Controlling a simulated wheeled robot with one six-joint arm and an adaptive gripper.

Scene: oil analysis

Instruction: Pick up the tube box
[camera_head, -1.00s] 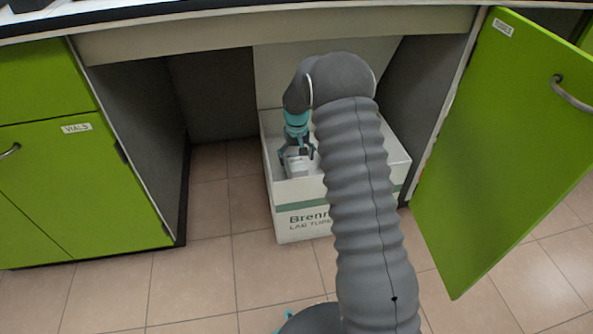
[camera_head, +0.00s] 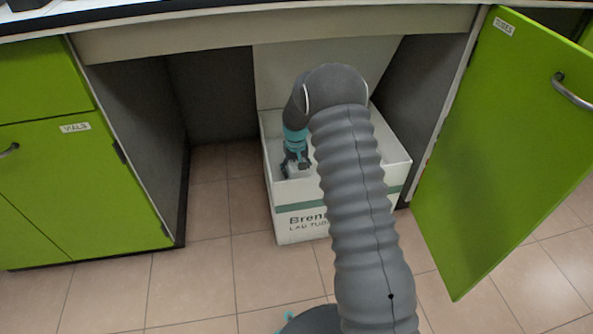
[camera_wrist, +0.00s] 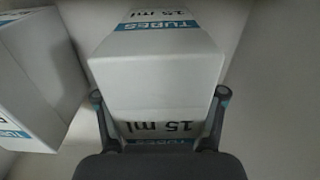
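A white tube box (camera_wrist: 160,75) with a blue "TUBES" band and "15 ml" print fills the middle of the wrist view. My gripper (camera_wrist: 160,97) is open around it, one finger on each side of the box. The fingertips lie very near its sides; I cannot tell whether they touch. In the head view my gripper (camera_head: 297,168) points down inside the large white carton, and the tube box is a small pale shape there, mostly hidden by the fingers.
The large white carton (camera_head: 295,208), with a green stripe, stands on tiles under the counter. A second white tube box (camera_wrist: 35,75) is at the left. A green "TUBES" door (camera_head: 500,150) hangs open at right; a "VIALS" cabinet (camera_head: 85,190) stands at left.

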